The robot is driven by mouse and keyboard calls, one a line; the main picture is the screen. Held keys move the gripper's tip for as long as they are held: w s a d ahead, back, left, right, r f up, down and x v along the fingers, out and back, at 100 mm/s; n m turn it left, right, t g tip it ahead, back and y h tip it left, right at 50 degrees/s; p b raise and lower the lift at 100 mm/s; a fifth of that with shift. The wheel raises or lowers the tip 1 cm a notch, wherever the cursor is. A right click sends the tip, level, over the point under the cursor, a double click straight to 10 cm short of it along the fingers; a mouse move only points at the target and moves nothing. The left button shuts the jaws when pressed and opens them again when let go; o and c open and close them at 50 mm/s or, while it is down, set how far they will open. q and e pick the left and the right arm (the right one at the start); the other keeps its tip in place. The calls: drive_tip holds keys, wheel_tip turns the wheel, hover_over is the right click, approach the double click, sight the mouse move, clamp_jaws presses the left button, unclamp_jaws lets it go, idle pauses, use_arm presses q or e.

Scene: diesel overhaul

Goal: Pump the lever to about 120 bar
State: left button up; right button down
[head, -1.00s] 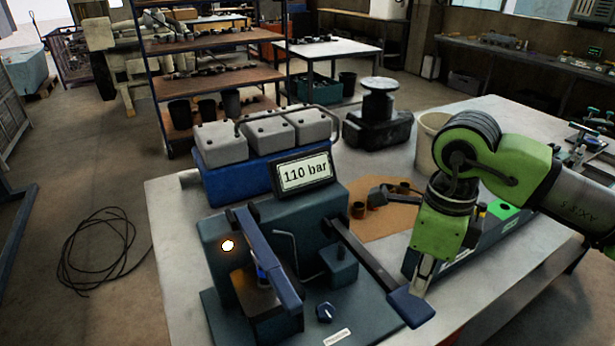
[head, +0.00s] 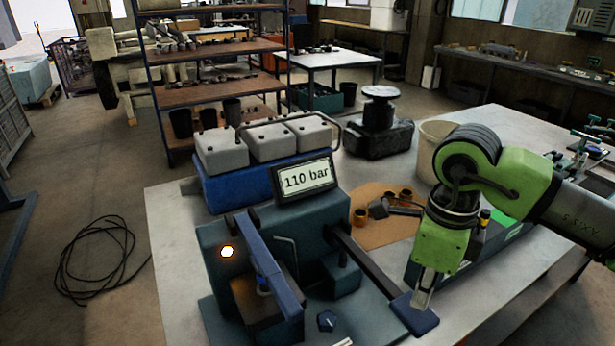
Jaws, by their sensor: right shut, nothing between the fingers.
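The pump's lever (head: 368,262) slopes from the dark teal test stand toward the lower right and ends in a blue flat handle (head: 414,315). A tilted display (head: 305,178) on the stand reads 110 bar. My right gripper (head: 424,296) is shut and empty, pointing down, with its tips at or just above the blue handle; I cannot tell if they touch. A blue clamp arm (head: 262,262) stands over a block on the stand, beside a glowing round lamp (head: 227,252). My left gripper is out of view.
Grey blocks (head: 268,140) in a blue crate (head: 238,184) stand behind the display. A brown mat (head: 378,228) with small cups lies right of the stand. A pale bucket (head: 432,150) and a black pedestal (head: 378,130) stand further back.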

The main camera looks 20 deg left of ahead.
drive_tip(key=shift+f+b, duration=1.2)
drive_tip(key=shift+f, duration=0.1)
idle(0.4)
drive_tip(key=shift+d+r+p, duration=0.1)
drive_tip(key=shift+r+p, duration=0.3)
drive_tip(key=shift+r, duration=0.45)
drive_tip(key=shift+s+d+r, duration=0.2)
drive_tip(key=shift+s+r, duration=0.05)
drive_tip(key=shift+r, duration=0.2)
drive_tip(key=shift+r+p, duration=0.9)
drive_tip(key=shift+r, duration=1.1)
